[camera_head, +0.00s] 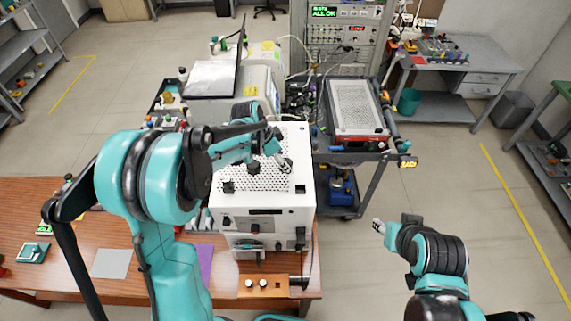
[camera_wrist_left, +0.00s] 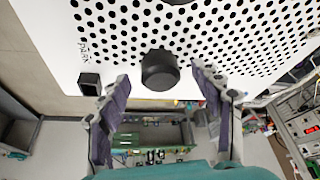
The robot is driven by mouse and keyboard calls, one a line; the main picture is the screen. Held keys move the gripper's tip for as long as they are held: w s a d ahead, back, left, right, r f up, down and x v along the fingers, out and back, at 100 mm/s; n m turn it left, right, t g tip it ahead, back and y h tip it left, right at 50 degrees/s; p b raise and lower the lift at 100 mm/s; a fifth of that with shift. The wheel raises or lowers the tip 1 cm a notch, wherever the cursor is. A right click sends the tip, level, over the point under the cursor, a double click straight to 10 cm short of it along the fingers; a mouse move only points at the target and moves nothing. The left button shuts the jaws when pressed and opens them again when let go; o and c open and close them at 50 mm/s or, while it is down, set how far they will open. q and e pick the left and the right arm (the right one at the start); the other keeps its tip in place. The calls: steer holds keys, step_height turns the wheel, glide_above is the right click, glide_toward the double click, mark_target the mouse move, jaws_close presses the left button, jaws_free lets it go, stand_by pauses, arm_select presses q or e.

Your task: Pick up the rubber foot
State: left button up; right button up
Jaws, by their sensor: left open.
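A round black rubber foot (camera_wrist_left: 160,72) stands on the white perforated panel (camera_wrist_left: 235,40) of a white box. In the left wrist view it lies between the two fingers of my left gripper (camera_wrist_left: 158,82), with a gap on each side. My left gripper is open and empty. In the head view my left gripper (camera_head: 284,163) is above the far right part of the white box (camera_head: 265,222), and I cannot make out this foot there. My right gripper (camera_head: 378,226) is away from the box, over the floor at the right; its fingers are too small to read.
Other black pieces (camera_head: 228,187) (camera_head: 300,189) sit on the box top, and a square black one (camera_wrist_left: 89,84) shows beside the foot. The box stands on a wooden table (camera_head: 60,200). A grey cart (camera_head: 345,160) with an instrument stands at the right.

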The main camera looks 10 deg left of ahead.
arm_select(q)
steer(key=shift+w+d+f, duration=0.15)
steer(key=shift+f, duration=0.4)
steer(key=shift+c, duration=0.3)
steer(key=c, duration=1.2)
steer(key=shift+r, duration=0.2)
